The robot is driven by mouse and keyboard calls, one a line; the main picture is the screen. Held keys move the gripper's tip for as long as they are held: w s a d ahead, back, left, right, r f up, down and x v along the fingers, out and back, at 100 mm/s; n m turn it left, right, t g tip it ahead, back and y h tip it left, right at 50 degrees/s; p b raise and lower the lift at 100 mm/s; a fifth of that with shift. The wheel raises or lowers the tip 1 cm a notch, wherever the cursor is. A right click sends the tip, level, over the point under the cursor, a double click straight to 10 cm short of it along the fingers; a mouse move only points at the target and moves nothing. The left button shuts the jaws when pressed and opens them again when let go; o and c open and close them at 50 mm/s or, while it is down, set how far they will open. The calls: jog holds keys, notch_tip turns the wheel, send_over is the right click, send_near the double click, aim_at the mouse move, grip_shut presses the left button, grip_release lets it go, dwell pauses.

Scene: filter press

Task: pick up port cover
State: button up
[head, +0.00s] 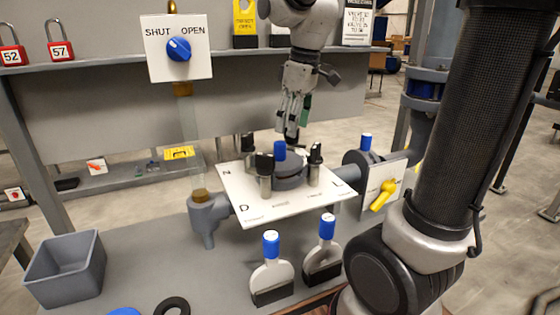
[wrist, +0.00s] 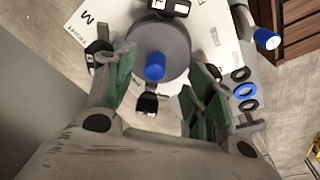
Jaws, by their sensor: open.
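The port cover (head: 291,181) is a round grey disc with a blue knob on top. It sits on a white lettered plate (head: 253,206), with several upright black-topped clamps around it. In the wrist view the port cover (wrist: 178,45) lies ahead between my fingers, with its blue knob near the middle. My gripper (head: 292,126) is open and empty, pointing down above the cover. In the wrist view my gripper (wrist: 163,80) shows green finger pads spread to both sides of the knob. I see no contact with the cover.
Two blue-handled tools (head: 271,262) stand in front of the plate. A grey bin (head: 64,270) and a black ring (head: 173,306) are at the front left. A SHUT/OPEN panel (head: 180,68) rises at the back left. A yellow valve handle (head: 384,194) is on the right.

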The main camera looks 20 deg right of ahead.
aim_at(281, 142)
jog(key=shift+w+a+f+n, duration=0.2)
jog(key=shift+w+a+n, duration=0.1)
jog(key=shift+w, duration=0.25)
jog(key=shift+w+a+f+n, duration=0.2)
jog(key=shift+w+a, duration=0.05)
jog(key=shift+w, duration=0.25)
jog(key=f, duration=0.5)
jog(key=a+f, duration=0.1)
jog(key=f, duration=0.1)
jog(key=shift+w+f, duration=0.2)
jog(key=shift+w, duration=0.2)
jog(key=shift+c, duration=0.3)
grip_shut()
